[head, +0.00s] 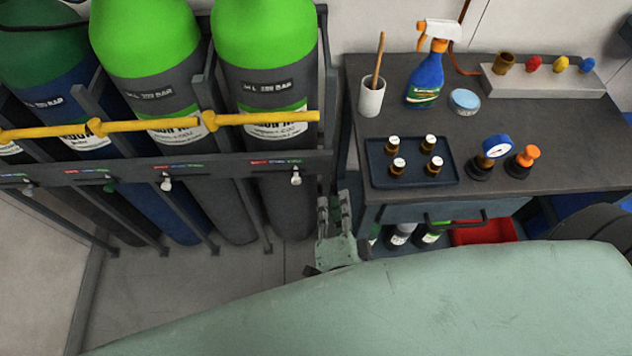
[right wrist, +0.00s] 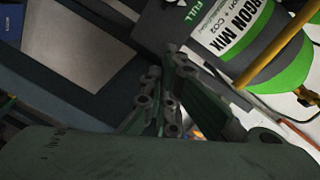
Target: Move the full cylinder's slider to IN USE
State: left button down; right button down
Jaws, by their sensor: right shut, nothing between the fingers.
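Gas cylinders stand in the rack; the right one (head: 266,40) and the middle one (head: 145,40) are bright green and grey, the left one (head: 40,50) dark green and blue. The right cylinder's slider knob (head: 296,177) hangs under the right end of its coloured strip (head: 275,162). The middle slider knob (head: 166,183) is under its strip's left end. My right gripper (head: 335,205) is shut and empty, right of the right knob and apart from it. In the right wrist view, its fingers (right wrist: 165,95) point toward a panel with a green FULL marking (right wrist: 193,14). My left gripper is out of view.
A yellow bar (head: 265,117) crosses the cylinders' fronts. Floor in front of the rack is clear.

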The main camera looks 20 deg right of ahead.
aim_at(314, 166)
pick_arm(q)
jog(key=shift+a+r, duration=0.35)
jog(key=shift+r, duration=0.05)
pick_arm(e)
jog(key=w+a+f, duration=0.2)
jog(key=w, duration=0.5)
jog(key=shift+w+f, duration=0.2)
jog(key=shift+w, duration=0.1)
jog(key=shift+d, duration=0.1)
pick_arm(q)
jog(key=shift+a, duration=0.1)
